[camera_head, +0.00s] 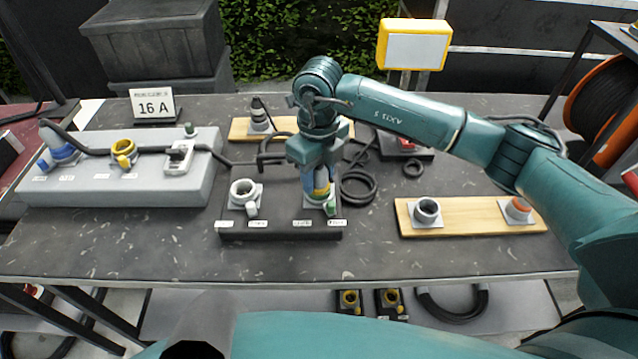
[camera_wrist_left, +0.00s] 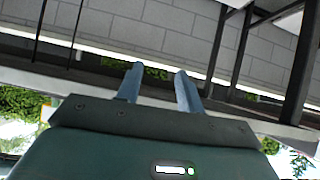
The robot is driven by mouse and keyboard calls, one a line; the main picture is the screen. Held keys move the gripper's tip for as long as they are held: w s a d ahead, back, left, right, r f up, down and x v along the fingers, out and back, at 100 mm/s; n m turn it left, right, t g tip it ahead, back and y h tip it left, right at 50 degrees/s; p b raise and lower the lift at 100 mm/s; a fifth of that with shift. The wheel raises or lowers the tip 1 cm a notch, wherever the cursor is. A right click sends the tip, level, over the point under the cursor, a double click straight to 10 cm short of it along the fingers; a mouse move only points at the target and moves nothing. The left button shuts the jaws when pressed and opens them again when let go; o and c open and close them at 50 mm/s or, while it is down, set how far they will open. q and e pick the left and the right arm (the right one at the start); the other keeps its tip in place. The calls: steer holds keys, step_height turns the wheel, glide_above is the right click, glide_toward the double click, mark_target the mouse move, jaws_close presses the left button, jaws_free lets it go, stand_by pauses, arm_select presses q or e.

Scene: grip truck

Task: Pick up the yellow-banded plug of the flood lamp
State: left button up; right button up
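The yellow-banded plug (camera_head: 321,189) stands in the right-hand part of a dark box (camera_head: 280,232) on the table. My right gripper (camera_head: 319,186) points straight down over this plug, with its blue-grey fingers at the plug's upper part. The fingers hide much of the plug, and I cannot tell whether they are closed on it. The flood lamp (camera_head: 414,47), yellow-framed with a white face, stands behind the table. My left gripper (camera_wrist_left: 158,74) shows in the left wrist view, its two fingers apart with nothing between them.
A white socket (camera_head: 243,191) is on the dark box's left. A grey block (camera_head: 120,185) with plugs and a yellow ring stands left, below a "16 A" sign (camera_head: 153,104). A wooden board (camera_head: 468,217) with two sockets lies right. Black cable coils (camera_head: 358,188) lie beside my right gripper.

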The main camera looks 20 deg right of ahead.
arm_select(q)
steer(key=shift+r, duration=0.15)
arm_select(e)
steer(key=c, duration=0.6)
steer(key=shift+r, duration=0.1)
